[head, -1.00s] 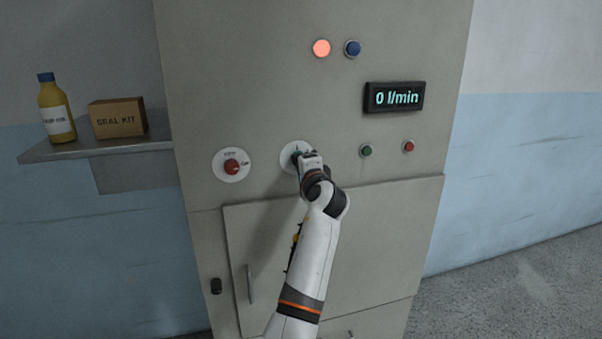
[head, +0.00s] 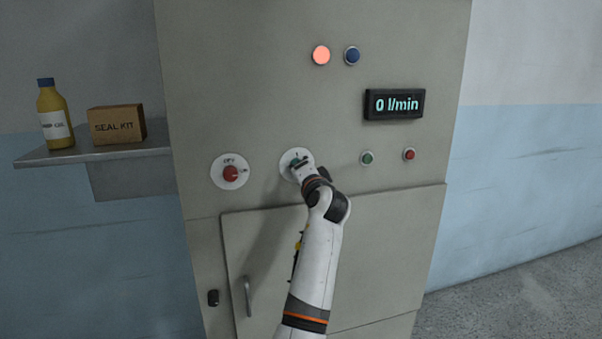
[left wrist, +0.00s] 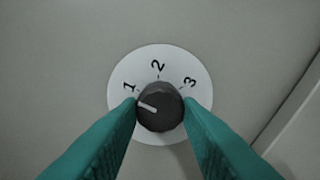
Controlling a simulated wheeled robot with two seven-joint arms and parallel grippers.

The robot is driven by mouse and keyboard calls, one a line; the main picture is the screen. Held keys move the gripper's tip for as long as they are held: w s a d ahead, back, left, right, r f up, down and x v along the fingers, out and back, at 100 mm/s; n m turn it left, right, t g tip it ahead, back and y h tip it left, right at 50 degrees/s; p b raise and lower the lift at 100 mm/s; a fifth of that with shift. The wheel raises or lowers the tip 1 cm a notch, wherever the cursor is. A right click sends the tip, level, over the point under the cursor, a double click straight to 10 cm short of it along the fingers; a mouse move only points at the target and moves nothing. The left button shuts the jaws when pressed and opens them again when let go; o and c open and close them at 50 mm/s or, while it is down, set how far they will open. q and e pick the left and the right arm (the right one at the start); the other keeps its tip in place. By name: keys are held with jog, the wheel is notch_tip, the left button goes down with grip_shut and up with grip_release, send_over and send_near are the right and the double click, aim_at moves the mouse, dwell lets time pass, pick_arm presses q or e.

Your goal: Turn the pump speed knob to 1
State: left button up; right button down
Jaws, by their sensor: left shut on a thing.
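The pump speed knob (left wrist: 160,107) is a dark round knob on a white dial (left wrist: 172,63) marked 1, 2 and 3. Its white pointer line points left and slightly up, close to the 1 but a little below it. My left gripper (left wrist: 160,113) has its green fingers on either side of the knob and is shut on it. In the head view the left gripper (head: 299,163) is at the white dial (head: 286,166) on the panel, and it hides the knob there. My right gripper is not in view.
The grey cabinet (head: 260,90) carries a display (head: 394,104) reading 0 l/min, a lit orange-pink lamp (head: 321,55) and a red knob (head: 231,173) left of the dial. Green (head: 367,158) and red (head: 409,154) buttons sit right. A shelf (head: 95,155) holds a bottle and box.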

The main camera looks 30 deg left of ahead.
pick_arm(q)
jog(key=shift+r, duration=0.3)
jog(key=o, duration=0.8)
jog(key=shift+o, duration=0.9)
jog(key=shift+w+a+f, duration=0.1)
jog(key=shift+w+f, duration=0.05)
jog(key=shift+f, duration=0.1)
jog(key=b+v, duration=0.2)
jog(key=v, duration=1)
